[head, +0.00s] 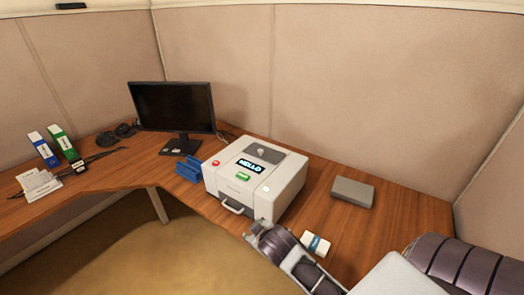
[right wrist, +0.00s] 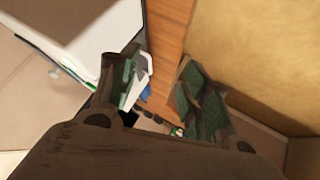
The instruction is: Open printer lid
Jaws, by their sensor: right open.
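The white printer (head: 262,178) stands on the desk in the head view. Its top is flat with a grey panel, a lit display, a red button and a green label; the lid looks closed. A handle (head: 236,207) sticks out low on its front. My right gripper (head: 257,229) is just right of the handle, by the printer's front corner. In the right wrist view, my right gripper (right wrist: 158,60) has its green-padded fingers apart. The white handle (right wrist: 142,82) shows close beside the left finger, partly hidden by it; contact cannot be told. My left gripper is out of view.
The wooden desk (head: 400,215) also holds a grey box (head: 352,192), a small white-and-blue box (head: 315,244) by my right arm, a blue holder (head: 190,168) and a monitor (head: 172,106). Partition walls stand behind.

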